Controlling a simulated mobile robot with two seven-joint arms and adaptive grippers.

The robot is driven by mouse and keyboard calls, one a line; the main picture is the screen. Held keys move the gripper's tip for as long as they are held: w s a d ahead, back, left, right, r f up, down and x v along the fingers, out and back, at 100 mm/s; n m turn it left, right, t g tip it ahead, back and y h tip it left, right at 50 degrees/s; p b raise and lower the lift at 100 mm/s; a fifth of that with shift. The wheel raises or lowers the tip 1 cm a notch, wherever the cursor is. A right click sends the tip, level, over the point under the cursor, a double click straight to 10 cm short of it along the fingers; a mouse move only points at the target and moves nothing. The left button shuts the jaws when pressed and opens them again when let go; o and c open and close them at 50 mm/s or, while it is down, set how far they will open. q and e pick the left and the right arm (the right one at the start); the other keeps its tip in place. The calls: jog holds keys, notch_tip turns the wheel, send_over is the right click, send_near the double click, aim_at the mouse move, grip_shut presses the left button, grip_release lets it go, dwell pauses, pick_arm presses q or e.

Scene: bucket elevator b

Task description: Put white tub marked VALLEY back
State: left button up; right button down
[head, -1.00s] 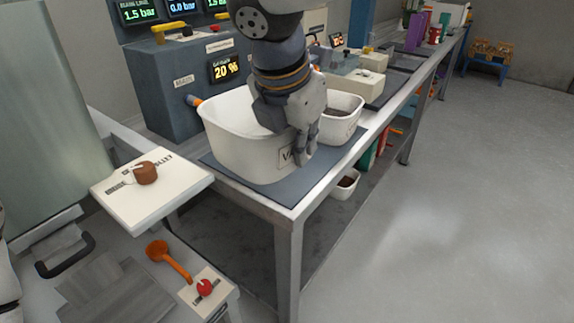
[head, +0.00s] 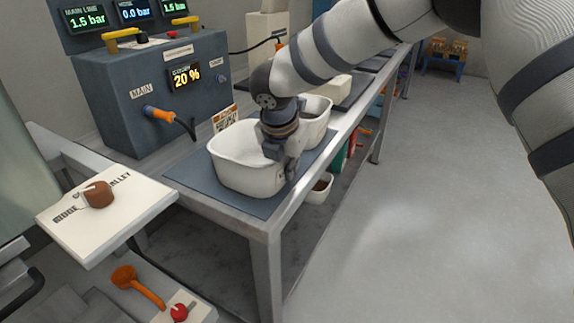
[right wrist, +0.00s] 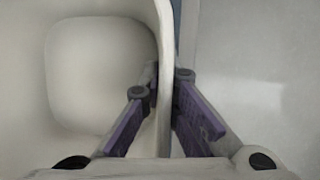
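The white tub (head: 237,177) sits on the dark mat (head: 190,190) on the bench; its inside looks empty. The label on its front right side is mostly hidden by my gripper. My right gripper (head: 284,172) points down at the tub's right wall. In the right wrist view, the gripper (right wrist: 165,95) has one finger inside and one outside the tub wall (right wrist: 163,30), with the tips close against it; it looks shut on the wall. The left gripper does not show.
A second white tub (head: 317,125) stands just behind. A white board (head: 130,195) marked with VALLEY holds a brown piece (head: 98,194) at left. An orange ladle (head: 135,285) and a red knob (head: 179,313) are below. The gauge box (head: 150,90) stands behind. Floor at right is clear.

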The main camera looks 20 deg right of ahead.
jog(key=shift+r, duration=0.15)
jog(key=c, duration=1.8)
grip_release()
jog(key=shift+a, duration=0.1)
